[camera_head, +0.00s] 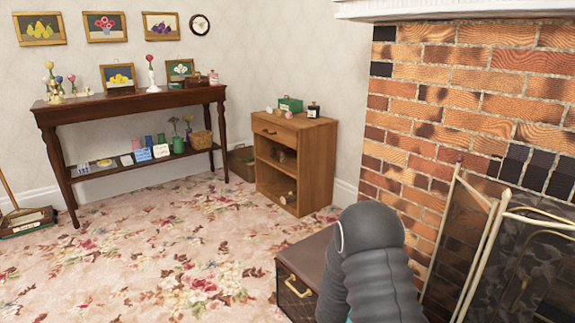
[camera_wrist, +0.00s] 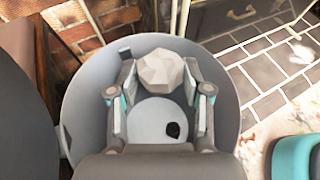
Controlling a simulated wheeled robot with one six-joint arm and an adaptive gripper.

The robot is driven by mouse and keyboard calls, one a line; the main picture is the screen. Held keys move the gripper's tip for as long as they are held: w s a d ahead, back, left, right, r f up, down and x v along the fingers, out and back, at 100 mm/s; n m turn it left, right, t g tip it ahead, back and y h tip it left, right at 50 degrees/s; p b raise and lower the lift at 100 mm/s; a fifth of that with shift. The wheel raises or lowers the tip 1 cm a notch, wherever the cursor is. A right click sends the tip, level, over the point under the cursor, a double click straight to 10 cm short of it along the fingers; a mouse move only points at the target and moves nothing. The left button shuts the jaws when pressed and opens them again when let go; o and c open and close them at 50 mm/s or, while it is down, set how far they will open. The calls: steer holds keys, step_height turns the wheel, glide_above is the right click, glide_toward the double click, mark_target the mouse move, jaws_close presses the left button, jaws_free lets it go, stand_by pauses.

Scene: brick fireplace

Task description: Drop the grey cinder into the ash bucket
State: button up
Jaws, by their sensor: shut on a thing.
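The grey cinder (camera_wrist: 167,68) is a pale, many-sided lump in the wrist view. My gripper (camera_wrist: 163,85) is shut on it, with a finger at each side. The cinder and fingers appear over the open mouth of the round grey ash bucket (camera_wrist: 84,108). A small dark lump (camera_wrist: 173,130) lies on the pale bucket floor. The cinder's height above the bucket cannot be told. In the head view my arm hides the bucket, the cinder and my gripper.
A brass-framed fire screen (camera_head: 462,235) stands before the brick fireplace (camera_head: 440,120). A brown box (camera_head: 312,270) with a brass handle is beside my arm. A wooden cabinet (camera_head: 318,165) and a console table (camera_head: 130,104) line the wall. The floral carpet (camera_head: 170,250) is mostly clear.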

steer(key=shift+f+b, duration=0.35)
steer(key=shift+f, duration=0.7)
steer(key=o, duration=1.2)
steer(key=shift+o, duration=0.2)
steer(key=v, duration=1.2)
